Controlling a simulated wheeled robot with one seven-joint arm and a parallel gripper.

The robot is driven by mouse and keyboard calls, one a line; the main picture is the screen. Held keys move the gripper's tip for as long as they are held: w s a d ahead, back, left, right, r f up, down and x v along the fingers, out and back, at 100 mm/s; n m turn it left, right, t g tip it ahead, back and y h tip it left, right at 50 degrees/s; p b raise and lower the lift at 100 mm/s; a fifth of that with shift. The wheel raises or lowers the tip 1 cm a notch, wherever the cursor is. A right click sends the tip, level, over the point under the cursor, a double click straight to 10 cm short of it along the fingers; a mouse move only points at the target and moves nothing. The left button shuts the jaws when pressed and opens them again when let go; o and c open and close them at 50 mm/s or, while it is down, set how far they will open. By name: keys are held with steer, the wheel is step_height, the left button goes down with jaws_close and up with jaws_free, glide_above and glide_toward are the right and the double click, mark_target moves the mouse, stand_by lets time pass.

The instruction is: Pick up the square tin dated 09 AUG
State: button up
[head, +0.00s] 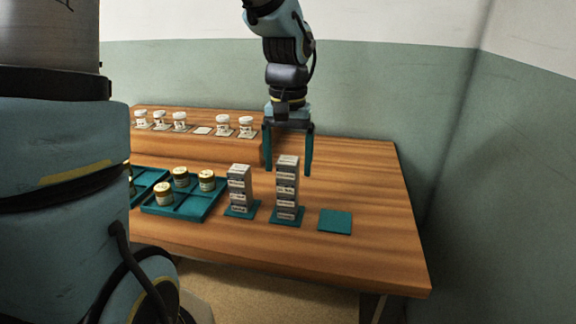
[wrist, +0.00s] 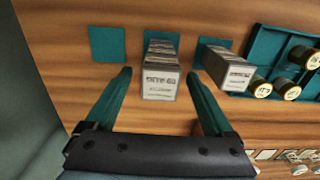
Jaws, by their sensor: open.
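Square grey tins with pale labels stand in two stacks on teal mats. The taller stack (head: 286,188) is on the right in the head view and the shorter stack (head: 239,188) is left of it. The labels are too small to read, so I cannot tell which tin is dated 09 AUG. My gripper (head: 288,173) is open and empty, pointing down by the taller stack. In the wrist view my gripper (wrist: 161,73) has the taller stack (wrist: 160,85) between its spread fingers in the picture, with the shorter stack (wrist: 230,72) to the right.
An empty teal mat (head: 335,222) lies right of the stacks. A teal tray (head: 187,213) with several gold-lidded jars is at the left. White-lidded jars (head: 179,121) stand on a raised wooden shelf (head: 205,143) behind. The right end of the table (head: 370,180) is clear.

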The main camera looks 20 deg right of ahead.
steer(key=shift+c, duration=0.3)
jaws_close()
stand_by(0.4)
